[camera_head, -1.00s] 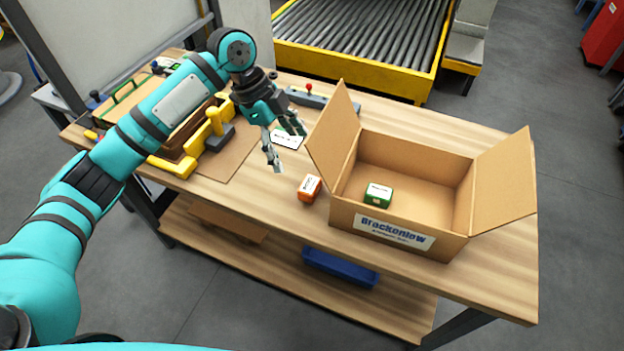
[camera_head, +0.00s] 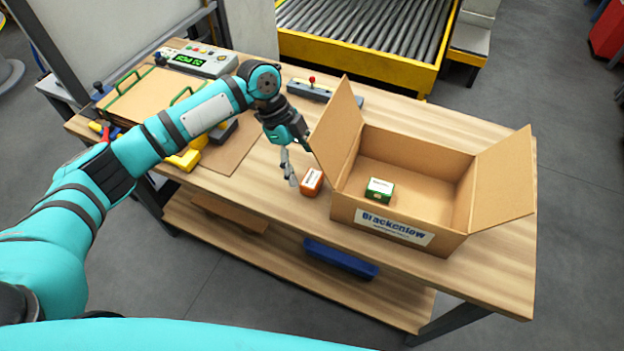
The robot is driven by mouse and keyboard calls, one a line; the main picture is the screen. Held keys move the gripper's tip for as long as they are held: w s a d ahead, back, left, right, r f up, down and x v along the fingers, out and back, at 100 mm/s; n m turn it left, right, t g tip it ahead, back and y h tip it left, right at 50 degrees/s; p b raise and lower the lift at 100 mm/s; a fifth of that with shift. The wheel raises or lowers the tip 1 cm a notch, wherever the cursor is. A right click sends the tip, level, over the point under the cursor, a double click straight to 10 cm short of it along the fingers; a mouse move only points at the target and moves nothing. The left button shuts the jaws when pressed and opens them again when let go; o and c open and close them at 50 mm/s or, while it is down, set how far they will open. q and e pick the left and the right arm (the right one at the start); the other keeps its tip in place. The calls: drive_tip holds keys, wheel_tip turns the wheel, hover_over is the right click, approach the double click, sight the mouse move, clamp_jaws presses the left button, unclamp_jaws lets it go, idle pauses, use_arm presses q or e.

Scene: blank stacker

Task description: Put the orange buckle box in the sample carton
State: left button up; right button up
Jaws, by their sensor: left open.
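The orange buckle box (camera_head: 311,183) is a small box with a white label on top. It sits on the wooden table, just left of the carton. The sample carton (camera_head: 395,223) is an open cardboard box with its side flaps spread and a "Brackenlow" label on the front. A green box (camera_head: 379,190) with a white top lies inside it. My left gripper (camera_head: 296,165) points down just above and left of the orange box. It is open, and one finger shows clearly; the other is partly hidden. My right gripper is out of view.
The carton's left flap (camera_head: 337,130) rises close to my left gripper. A grey device with a red knob (camera_head: 311,90) lies behind. A tray with green handles (camera_head: 139,97), a display unit (camera_head: 196,61) and yellow tools (camera_head: 183,159) are at the left. The table front is clear.

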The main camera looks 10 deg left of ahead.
sight(311, 177)
use_arm(q)
drive_tip(key=x, duration=0.1)
drive_tip(key=p+x, duration=0.1)
drive_tip(key=x, duration=0.3)
drive_tip(key=shift+w+f, duration=0.15)
drive_tip(key=shift+w, duration=0.05)
drive_tip(key=shift+c, duration=0.3)
drive_tip(key=c, duration=1.4)
